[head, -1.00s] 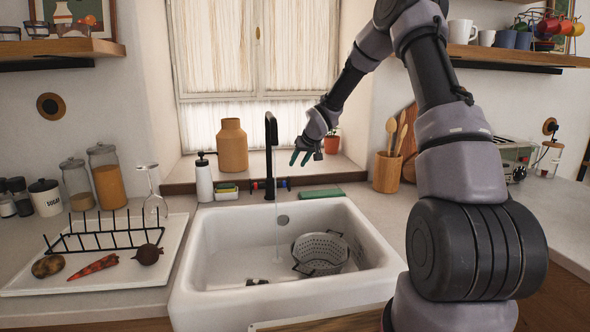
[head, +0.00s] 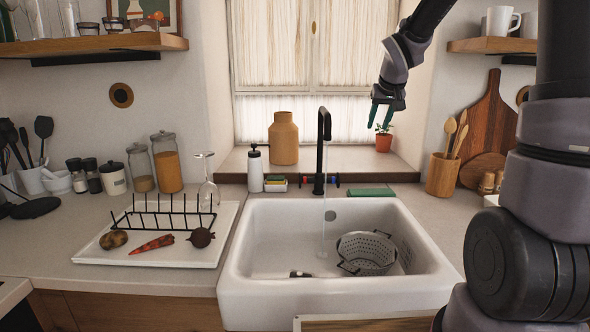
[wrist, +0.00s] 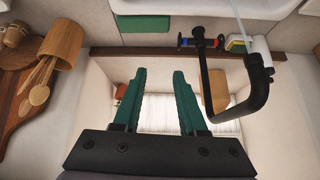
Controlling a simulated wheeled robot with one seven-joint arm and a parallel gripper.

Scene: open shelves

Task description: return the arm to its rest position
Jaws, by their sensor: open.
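My gripper (head: 385,112) hangs from my raised arm at the right, in front of the window and to the right of the black faucet (head: 323,150). Its green fingers point down, apart and empty. In the wrist view my gripper (wrist: 158,75) shows two green fingers with a clear gap and nothing between them. The faucet also shows in the wrist view (wrist: 205,90), to the right of the fingers. A small potted plant (head: 383,138) stands on the sill behind my gripper.
A white sink (head: 250,290) holds a grey colander (head: 368,252); water runs from the faucet. A dish rack (head: 165,215) stands on a white tray at left. A utensil crock (head: 441,175) stands right of the sink. Shelves (head: 95,48) hang on both sides. Space above the sink is open.

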